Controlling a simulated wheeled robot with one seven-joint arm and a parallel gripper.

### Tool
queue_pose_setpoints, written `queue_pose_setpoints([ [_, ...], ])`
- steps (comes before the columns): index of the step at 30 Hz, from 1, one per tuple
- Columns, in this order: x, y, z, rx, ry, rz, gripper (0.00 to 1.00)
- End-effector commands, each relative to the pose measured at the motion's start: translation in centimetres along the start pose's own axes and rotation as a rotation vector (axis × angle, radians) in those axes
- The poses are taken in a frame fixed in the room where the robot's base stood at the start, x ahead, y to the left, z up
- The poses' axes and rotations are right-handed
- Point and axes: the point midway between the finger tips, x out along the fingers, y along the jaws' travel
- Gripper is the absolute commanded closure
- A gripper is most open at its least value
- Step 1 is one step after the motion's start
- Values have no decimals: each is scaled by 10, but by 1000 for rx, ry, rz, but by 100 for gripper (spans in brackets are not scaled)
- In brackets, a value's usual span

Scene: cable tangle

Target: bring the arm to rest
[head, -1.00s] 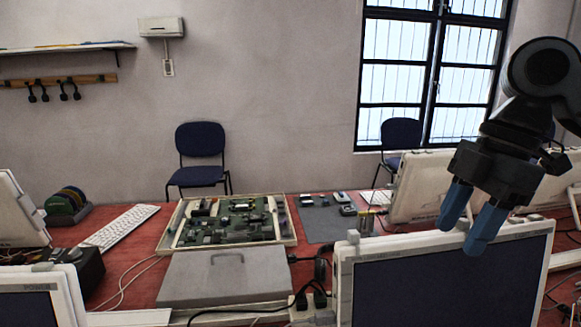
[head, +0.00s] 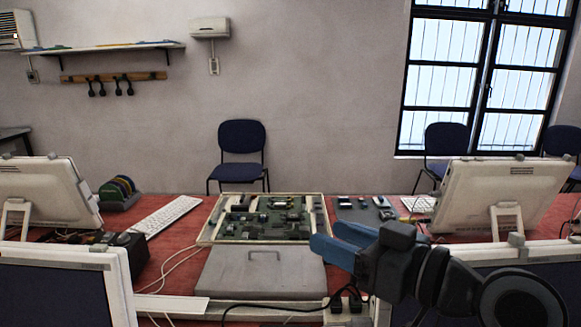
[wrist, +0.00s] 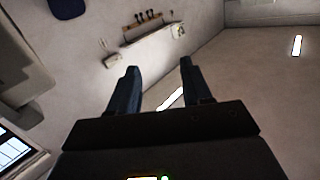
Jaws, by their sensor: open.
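My gripper (head: 335,243) is at the lower right of the head view, with its blue fingers pointing left and a gap between them. It is open and empty. It shows in front of the grey case lid and the right side of the table. In the wrist view my gripper (wrist: 156,88) has both fingers apart with nothing between them, and the wall, shelf and ceiling lie beyond. My arm runs from the gripper to the lower right corner of the head view.
An open case with a circuit board (head: 265,222) stands on the red table, its grey lid (head: 250,272) in front. Monitors (head: 500,192) stand at right and left (head: 45,190). A white keyboard (head: 167,215) and loose cables (head: 180,262) lie left. A grey mat (head: 365,212) holds small parts.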

Motion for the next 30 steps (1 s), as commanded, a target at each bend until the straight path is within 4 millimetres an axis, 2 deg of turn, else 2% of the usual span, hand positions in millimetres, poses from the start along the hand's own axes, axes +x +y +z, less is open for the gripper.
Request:
queue_pose_setpoints([
  [8,-23,-16,58,242,127,234,51],
  [14,-61,-33,111,359,154,418,51],
  [20,-116,-59,164,413,130,593,51],
  [24,-162,-82,194,407,92,700,51],
  [30,-235,-117,220,338,16,811,51],
])
